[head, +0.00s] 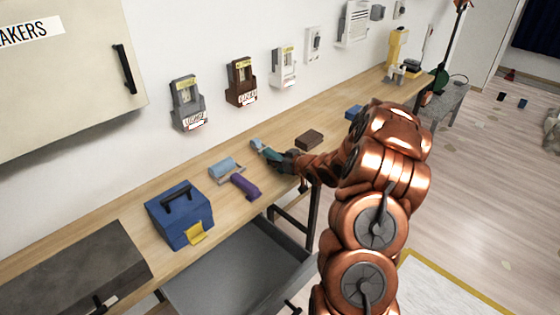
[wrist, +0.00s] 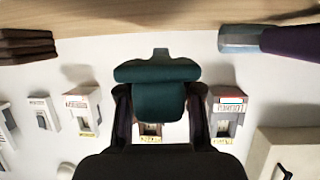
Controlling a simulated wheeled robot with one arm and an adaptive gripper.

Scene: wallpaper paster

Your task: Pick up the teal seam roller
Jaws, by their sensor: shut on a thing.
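In the head view the roller's teal body (head: 273,156) shows at the tip of my arm, over the workbench, with a pale blue-grey end (head: 257,145) pointing up-left. My gripper (head: 285,161) is shut on it; the fingers are partly hidden by the arm there. I cannot tell whether the roller touches the bench.
On the workbench (head: 165,178), a pale blue piece (head: 225,168) and a purple handle (head: 244,187) lie left of my gripper. A dark brown block (head: 309,139) is just beyond. A blue toolbox (head: 180,218) stands farther left. An open grey drawer (head: 235,268) juts out below.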

